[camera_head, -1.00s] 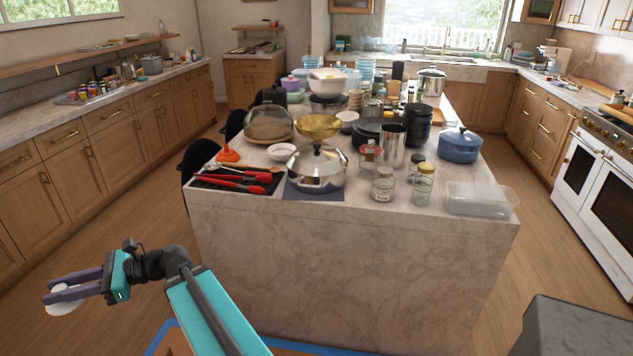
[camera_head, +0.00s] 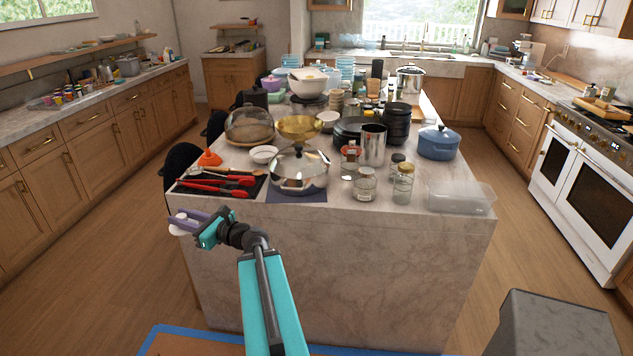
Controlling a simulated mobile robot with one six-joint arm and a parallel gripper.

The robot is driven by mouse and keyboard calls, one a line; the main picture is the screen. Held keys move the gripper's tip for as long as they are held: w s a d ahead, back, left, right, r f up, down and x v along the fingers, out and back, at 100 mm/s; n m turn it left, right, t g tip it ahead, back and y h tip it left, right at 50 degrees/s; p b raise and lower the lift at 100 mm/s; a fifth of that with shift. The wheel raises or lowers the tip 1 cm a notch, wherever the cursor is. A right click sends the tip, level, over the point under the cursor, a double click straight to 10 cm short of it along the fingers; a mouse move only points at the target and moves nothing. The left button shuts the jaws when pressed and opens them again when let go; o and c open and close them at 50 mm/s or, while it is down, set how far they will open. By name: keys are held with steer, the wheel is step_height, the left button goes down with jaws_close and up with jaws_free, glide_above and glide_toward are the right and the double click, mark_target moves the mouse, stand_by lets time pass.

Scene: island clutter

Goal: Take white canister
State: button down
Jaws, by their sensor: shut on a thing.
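My gripper (camera_head: 186,220) is at the left, in front of the near left corner of the island. Its purple fingers are shut on a small white object, the white canister (camera_head: 178,229), which shows partly beyond and below the fingers. The canister is held in the air, and the fingers hide part of it. Its full shape is too small to tell.
The marble island (camera_head: 340,260) is crowded with a silver lidded pot (camera_head: 300,172), red tongs (camera_head: 215,188), glass jars (camera_head: 365,186), a clear plastic box (camera_head: 460,197) and a blue pot (camera_head: 438,143). A stove (camera_head: 585,185) stands at right.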

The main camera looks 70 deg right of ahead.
steer(key=s+d+f+m+h+p, duration=0.1)
steer(key=s+d+m+h, duration=0.4)
steer(key=s+d, duration=0.6)
steer(key=s+d+f+m+g+h, duration=0.2)
steer(key=s+d, duration=0.4)
steer(key=s, duration=0.3)
steer(key=s+d+f+m+g+h+p, duration=0.1)
steer(key=s+d+f+m+g+h, duration=0.1)
steer(key=s+d+g+h, duration=0.2)
steer(key=s+d+f+m+g+h+p, duration=0.1)
steer(key=s+d+h, duration=0.4)
steer(key=s+d, duration=0.5)
steer(key=s+f+m+g, duration=0.1)
steer(key=s+m, duration=0.1)
steer(key=s, duration=0.2)
steer(key=shift+g, duration=0.4)
steer(key=shift+w+d+f+b, duration=0.1)
steer(key=shift+w+d+b, duration=0.05)
steer(key=shift+b, duration=0.25)
